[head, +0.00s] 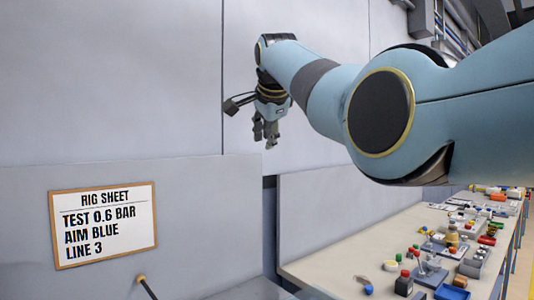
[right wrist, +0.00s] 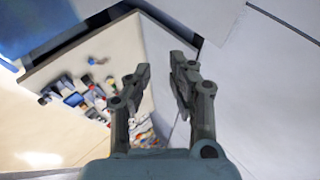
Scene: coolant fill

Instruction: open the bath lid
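No bath or bath lid can be made out for certain in either view. My right gripper (head: 265,138) hangs fingers down in front of the grey wall panels in the head view, high above the bench. In the right wrist view its two fingers (right wrist: 160,70) stand apart with nothing between them, so it is open and empty. It touches nothing that I can see. My left gripper is not in view.
A framed rig sheet (head: 104,226) hangs on the panel at left, reading "TEST 0.6 BAR, AIM BLUE, LINE 3". A thin dark rod with an orange tip (head: 141,278) rises at the bottom. A bench (head: 330,268) with many small coloured parts stands at right.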

